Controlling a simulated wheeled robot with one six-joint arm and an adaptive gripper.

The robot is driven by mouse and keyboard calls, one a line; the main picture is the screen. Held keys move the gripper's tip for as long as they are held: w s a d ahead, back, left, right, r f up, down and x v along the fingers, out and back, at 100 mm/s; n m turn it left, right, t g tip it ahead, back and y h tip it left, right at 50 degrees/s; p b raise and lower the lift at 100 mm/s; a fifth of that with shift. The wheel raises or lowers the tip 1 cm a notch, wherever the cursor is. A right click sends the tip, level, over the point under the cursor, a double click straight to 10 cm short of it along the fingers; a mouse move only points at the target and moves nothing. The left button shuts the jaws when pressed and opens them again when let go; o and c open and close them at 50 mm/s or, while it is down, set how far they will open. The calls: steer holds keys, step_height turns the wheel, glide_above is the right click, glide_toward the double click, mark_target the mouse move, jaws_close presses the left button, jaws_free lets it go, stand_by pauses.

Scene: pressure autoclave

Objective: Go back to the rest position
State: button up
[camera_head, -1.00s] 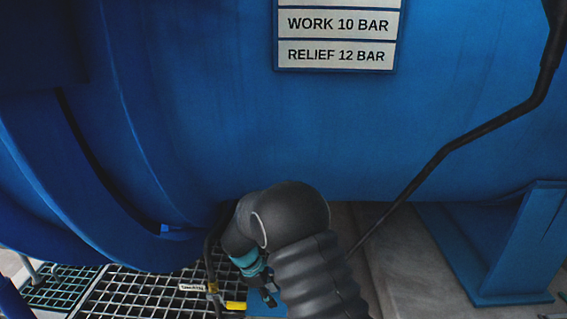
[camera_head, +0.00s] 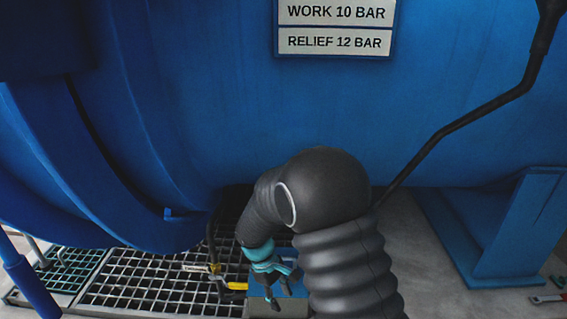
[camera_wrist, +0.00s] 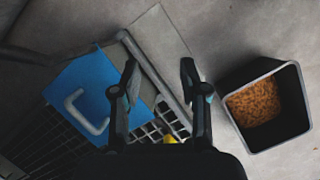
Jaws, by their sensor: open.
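My gripper (camera_wrist: 159,85) is open and empty in the wrist view, its two dark fingers apart above the floor and the edge of a grating. In the head view my gripper (camera_head: 281,296) points down at the lower middle, below the blue vessel (camera_head: 230,110). The yellow-handled valve (camera_head: 236,285) sits just left of it on a thin pipe, apart from the fingers. A bit of yellow (camera_wrist: 170,138) shows between the fingers in the wrist view. My arm hides part of the area behind the gripper.
A blue box lid with a pale handle (camera_wrist: 85,110) lies left of the fingers. An open dark bin (camera_wrist: 297,110) with orange-brown grains stands right. A floor grating (camera_head: 130,285) spans the lower left. A blue support (camera_head: 515,230) stands right, and a black pipe (camera_head: 470,125) slants down.

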steer(key=s+d+r+m+t+y+p, duration=0.1)
steer(key=s+d+r, duration=0.4)
steer(key=r, duration=0.6)
steer(key=s+d+r+m+t+y+p, duration=0.1)
steer(key=s+d+r+m+t+p, duration=0.2)
steer(key=s+d+r+m, duration=0.3)
steer(key=s+d+r+m+t+y+p, duration=0.1)
steer(key=s+d+r+m+t+p, duration=0.1)
steer(key=s+r, duration=0.7)
steer(key=d+r+m+t, duration=0.1)
steer(key=d+r+m, duration=0.1)
steer(key=r, duration=0.5)
steer(key=shift+s+d+r+p, duration=0.2)
steer(key=shift+d+p, duration=0.1)
steer(key=shift+d, duration=0.55)
